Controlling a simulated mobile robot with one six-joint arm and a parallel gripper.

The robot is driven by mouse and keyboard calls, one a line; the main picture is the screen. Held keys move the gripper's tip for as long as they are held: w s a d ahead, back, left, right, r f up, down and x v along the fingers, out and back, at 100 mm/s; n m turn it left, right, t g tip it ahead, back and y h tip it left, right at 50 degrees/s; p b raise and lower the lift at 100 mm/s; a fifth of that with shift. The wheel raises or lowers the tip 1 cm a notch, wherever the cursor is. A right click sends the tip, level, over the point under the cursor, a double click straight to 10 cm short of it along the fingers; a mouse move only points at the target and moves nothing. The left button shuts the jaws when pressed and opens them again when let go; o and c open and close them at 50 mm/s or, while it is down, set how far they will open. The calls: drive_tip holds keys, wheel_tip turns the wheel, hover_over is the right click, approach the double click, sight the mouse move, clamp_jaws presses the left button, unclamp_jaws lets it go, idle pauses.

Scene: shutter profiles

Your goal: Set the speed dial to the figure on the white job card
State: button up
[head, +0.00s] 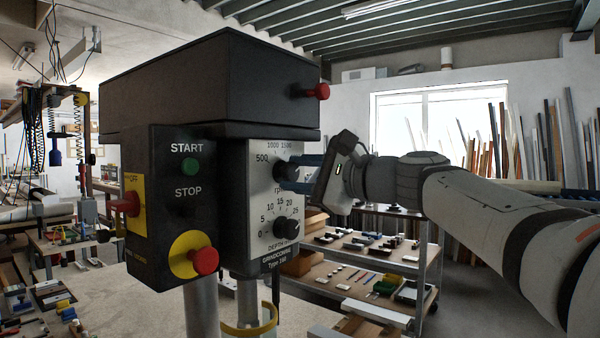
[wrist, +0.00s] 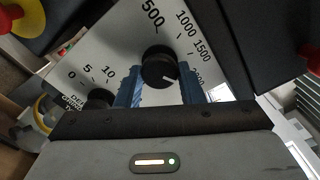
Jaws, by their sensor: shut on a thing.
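The speed dial is a black round knob (head: 284,170) on the drill head's pale panel (head: 262,205), under figures 500, 1000 and 1500 and over the letters "rpm". My gripper (head: 290,173) comes from the right, its blue fingers shut on this knob. In the wrist view the fingers (wrist: 158,72) stand on either side of the knob (wrist: 155,62). Its white pointer line faces right and slightly down, roughly towards the partly hidden figure 2000 (wrist: 197,77); the exact setting is unclear. I cannot make out the white job card in either view.
The depth dial (head: 287,229) is close below. A red knob (head: 318,91) juts from the housing above. A green start button (head: 190,166) and a yellow-and-red stop button (head: 204,261) are on the left face. A shelf trolley (head: 420,255) stands behind my arm.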

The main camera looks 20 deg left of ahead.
drive_tip(key=o, duration=0.9)
drive_tip(key=shift+d, duration=0.1)
drive_tip(key=b+v, duration=0.1)
drive_tip(key=v, duration=0.6)
drive_tip(key=shift+s+d, duration=0.15)
drive_tip(key=shift+d, duration=0.2)
drive_tip(key=shift+f, duration=0.1)
